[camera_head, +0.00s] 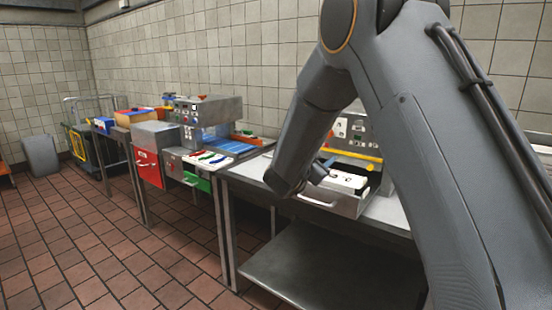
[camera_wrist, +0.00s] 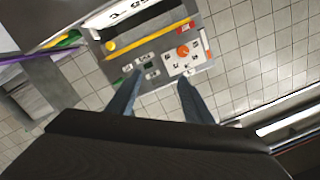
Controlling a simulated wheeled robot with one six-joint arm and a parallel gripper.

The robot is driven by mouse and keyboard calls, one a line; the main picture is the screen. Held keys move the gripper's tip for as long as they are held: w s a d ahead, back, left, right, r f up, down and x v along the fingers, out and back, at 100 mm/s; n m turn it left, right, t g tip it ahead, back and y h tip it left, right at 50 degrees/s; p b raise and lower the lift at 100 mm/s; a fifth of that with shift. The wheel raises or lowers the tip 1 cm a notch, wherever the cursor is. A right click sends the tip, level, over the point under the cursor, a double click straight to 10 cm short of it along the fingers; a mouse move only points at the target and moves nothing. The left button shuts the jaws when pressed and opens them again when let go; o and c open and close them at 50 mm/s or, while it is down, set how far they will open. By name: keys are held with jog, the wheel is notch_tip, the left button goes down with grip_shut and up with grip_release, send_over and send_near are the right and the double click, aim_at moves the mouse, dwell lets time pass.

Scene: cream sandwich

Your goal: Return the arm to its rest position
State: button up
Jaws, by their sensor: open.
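My arm (camera_head: 430,140) fills the right of the head view, bent at the top, with its forearm reaching down to the left over a steel table. My gripper (camera_wrist: 155,80) shows in the wrist view as two dark fingers, apart and with nothing between them. In the head view the gripper is mostly hidden behind the wrist. Beyond the fingers in the wrist view is a grey machine panel (camera_wrist: 165,62) with buttons, an orange-red knob (camera_wrist: 183,51) and a yellow bar (camera_wrist: 138,40). The same machine (camera_head: 355,135) stands behind my forearm in the head view.
The steel table (camera_head: 245,172) has a lower shelf (camera_head: 320,268). An open drawer-like tray (camera_head: 335,203) juts out near my wrist. A second machine (camera_head: 205,115), a red-fronted box (camera_head: 150,165) and a green panel (camera_head: 196,181) stand left. The tiled floor (camera_head: 90,240) at left is clear.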

jog(key=s+a+f+n+g+y, duration=0.1)
jog(key=s+f+n+g+y, duration=0.2)
jog(key=s+f+n+y, duration=0.5)
jog(key=s+d+f+n+g, duration=0.1)
jog(key=s+d+f+g, duration=0.1)
jog(key=s, duration=0.9)
jog(key=s+d+f+n+g, duration=0.1)
jog(key=s+g, duration=0.4)
jog(key=s, duration=0.7)
jog(key=s+d+f+n+g+y, duration=0.1)
jog(key=s+d+f+n+g, duration=0.1)
jog(key=s, duration=1)
notch_tip(320, 180, down, 3)
jog(key=shift+d+f+n+g, duration=0.25)
jog(key=shift+n+g, duration=0.25)
jog(key=shift+g, duration=0.6)
